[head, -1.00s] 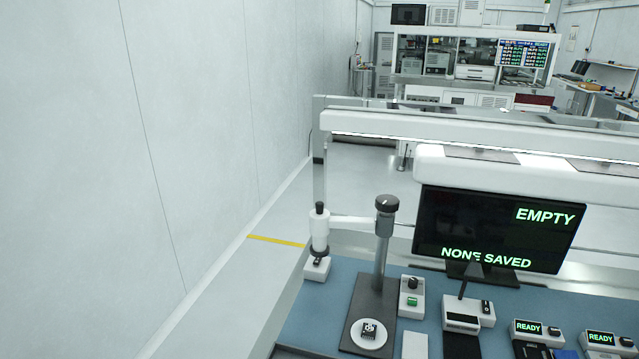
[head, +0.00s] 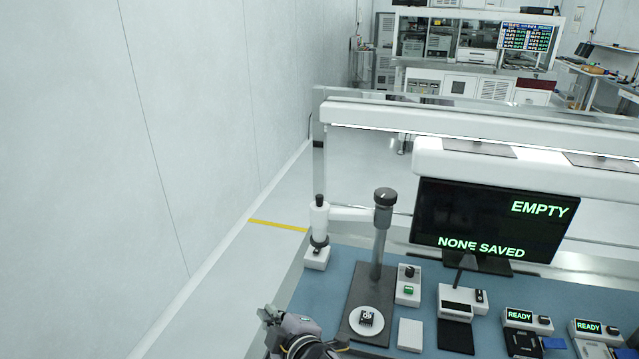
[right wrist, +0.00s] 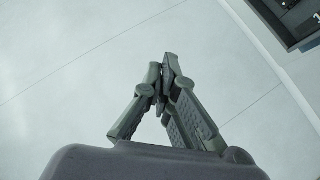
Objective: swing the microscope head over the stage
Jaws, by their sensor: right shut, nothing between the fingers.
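The microscope head (head: 319,223) is a white upright cylinder with a black top and a dark lower end. It hangs on a white swing arm (head: 352,214) that reaches left from the grey post (head: 380,245), off to the left of the stage. The round white stage plate (head: 377,329) sits on the dark base (head: 362,284) and carries a small black part (head: 366,316). My right gripper (head: 268,316) is low in the head view, in front of and below the microscope head, apart from it. In the right wrist view its fingers (right wrist: 168,70) are shut and empty. My left gripper is not in view.
A white block (head: 317,258) is below the head. A monitor (head: 490,222) reads EMPTY, NONE SAVED. A light bar (head: 450,122) crosses above the bench. The wall side at left is clear.

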